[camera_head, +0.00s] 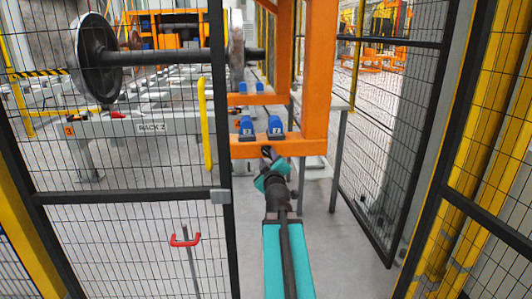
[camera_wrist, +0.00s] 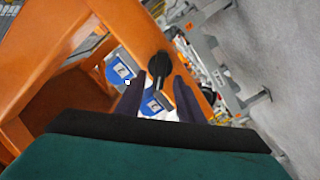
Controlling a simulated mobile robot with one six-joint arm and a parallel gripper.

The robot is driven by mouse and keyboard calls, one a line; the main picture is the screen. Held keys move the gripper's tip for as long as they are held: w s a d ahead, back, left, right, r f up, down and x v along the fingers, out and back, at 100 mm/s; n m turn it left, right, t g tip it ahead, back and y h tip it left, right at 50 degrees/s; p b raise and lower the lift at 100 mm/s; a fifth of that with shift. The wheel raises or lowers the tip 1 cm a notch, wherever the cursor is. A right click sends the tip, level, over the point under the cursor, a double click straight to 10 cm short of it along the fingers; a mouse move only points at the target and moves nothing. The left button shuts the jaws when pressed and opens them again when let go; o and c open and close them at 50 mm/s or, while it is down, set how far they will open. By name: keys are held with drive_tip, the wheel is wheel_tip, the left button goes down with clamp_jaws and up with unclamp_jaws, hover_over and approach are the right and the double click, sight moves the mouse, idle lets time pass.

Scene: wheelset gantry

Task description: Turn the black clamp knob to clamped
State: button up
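The black clamp knob (camera_wrist: 159,66) is on the orange gantry beam in the wrist view, its handle pointing down the picture toward my gripper. My gripper (camera_wrist: 159,80) has its two dark fingers spread, one on each side of the knob's handle, with visible gaps. I cannot tell how deep the fingertips reach around it. In the head view my gripper (camera_head: 268,160) is at the front face of the orange beam (camera_head: 290,147), below the blue blocks, and mostly hides the knob there.
Two labelled blue blocks (camera_head: 246,127) sit on the beam; they also show in the wrist view (camera_wrist: 118,70). Mesh fence panels (camera_head: 222,250) stand to the left and right of my arm. A wheelset (camera_head: 97,55) rests behind the left fence. Grey floor is clear right of my arm.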

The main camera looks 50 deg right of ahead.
sight(268, 153)
drive_tip(key=shift+r, duration=0.15)
drive_tip(key=shift+x, duration=1.4)
clamp_jaws()
